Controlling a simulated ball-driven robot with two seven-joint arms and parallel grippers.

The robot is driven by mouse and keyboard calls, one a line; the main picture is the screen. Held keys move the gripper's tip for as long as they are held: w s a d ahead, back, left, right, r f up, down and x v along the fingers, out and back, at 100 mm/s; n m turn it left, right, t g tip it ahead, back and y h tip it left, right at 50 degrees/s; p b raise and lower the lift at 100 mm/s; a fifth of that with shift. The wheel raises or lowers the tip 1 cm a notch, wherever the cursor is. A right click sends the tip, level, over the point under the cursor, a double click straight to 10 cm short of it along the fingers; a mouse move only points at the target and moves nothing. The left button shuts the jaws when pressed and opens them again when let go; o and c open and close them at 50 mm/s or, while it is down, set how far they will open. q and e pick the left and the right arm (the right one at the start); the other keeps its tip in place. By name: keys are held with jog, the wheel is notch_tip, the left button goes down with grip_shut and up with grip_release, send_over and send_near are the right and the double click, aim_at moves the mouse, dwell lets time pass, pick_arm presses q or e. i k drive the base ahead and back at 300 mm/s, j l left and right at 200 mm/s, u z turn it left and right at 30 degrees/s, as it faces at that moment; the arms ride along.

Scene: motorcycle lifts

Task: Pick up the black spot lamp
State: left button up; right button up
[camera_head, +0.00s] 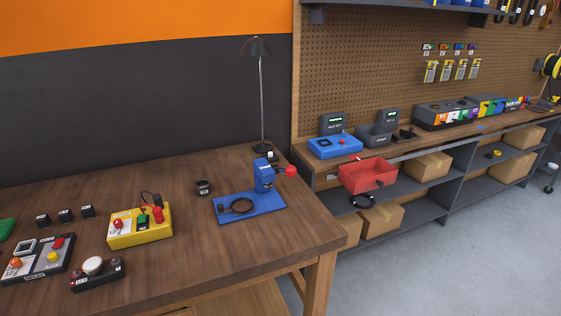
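Two black things here could be the black spot lamp, and I cannot tell which the name means. One is a small round black piece (204,187) lying on the wooden table (170,185), left of the blue press. The other is a tall lamp (257,47) with a dark shade on a thin pole, standing at the table's back right corner. Neither of my grippers is in view, and nothing is touching either thing.
A blue press (264,178) with a red knob stands right of the small black piece. A yellow control box (140,226), dark button boxes (38,258) and small black blocks (65,215) are at the left. A shelved workbench (410,149) with a red bin (367,175) stands at the right.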

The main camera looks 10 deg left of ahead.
aim_at(94, 272)
jog(key=u, duration=1.7)
